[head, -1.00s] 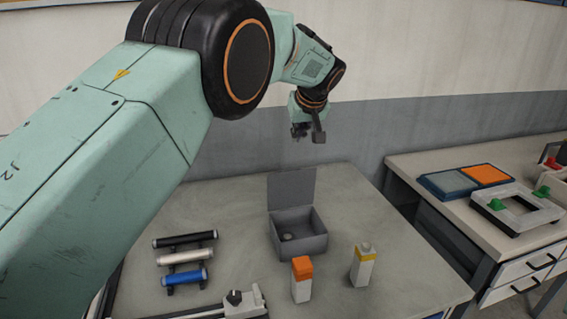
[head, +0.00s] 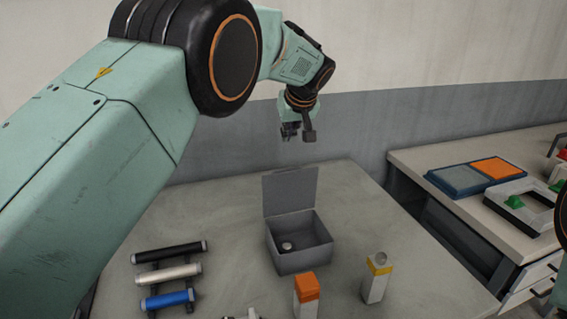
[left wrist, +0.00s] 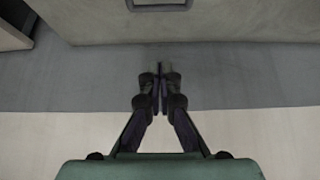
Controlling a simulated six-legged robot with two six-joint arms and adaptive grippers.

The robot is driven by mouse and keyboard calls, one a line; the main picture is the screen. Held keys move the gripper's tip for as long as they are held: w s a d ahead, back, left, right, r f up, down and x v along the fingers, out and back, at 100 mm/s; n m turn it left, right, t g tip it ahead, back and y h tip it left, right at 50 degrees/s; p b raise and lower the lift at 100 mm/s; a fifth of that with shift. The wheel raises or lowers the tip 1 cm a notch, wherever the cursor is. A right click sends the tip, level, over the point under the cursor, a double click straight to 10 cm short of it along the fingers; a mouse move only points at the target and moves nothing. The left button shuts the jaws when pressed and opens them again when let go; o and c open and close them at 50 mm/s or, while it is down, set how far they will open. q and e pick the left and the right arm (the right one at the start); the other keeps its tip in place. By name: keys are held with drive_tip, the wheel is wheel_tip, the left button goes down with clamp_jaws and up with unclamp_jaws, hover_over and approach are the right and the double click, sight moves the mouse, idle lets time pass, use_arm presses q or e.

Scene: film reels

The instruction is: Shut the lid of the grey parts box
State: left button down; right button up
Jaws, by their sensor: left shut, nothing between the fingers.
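The grey parts box (head: 303,262) stands on the table with its lid (head: 290,192) raised upright at its back edge. A small round light thing (head: 287,246) lies inside the box. My left gripper (head: 290,136) is shut and empty, pointing down. It appears above the lid's top edge in the head view, apart from it. In the left wrist view my left gripper (left wrist: 160,72) shows closed fingertips with nothing between them. A grey edge at the top of that view may be the lid; I cannot tell. My right gripper is out of view.
An orange-capped bottle (head: 306,289) and a yellow-banded bottle (head: 376,280) stand in front of the box. A rack with black, white and blue rolls (head: 168,275) is at left. A side bench (head: 420,160) at right holds a blue tray (head: 455,181). The wall is behind.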

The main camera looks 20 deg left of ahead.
sight(288, 189)
use_arm(q)
drive_tip(key=shift+w+a+f, duration=0.1)
drive_tip(key=shift+a+f, duration=0.55)
drive_tip(key=shift+a, duration=0.05)
wheel_tip(288, 189, down, 8)
drive_tip(key=w+p, duration=0.1)
drive_tip(key=p, duration=0.1)
drive_tip(key=shift+p, duration=0.3)
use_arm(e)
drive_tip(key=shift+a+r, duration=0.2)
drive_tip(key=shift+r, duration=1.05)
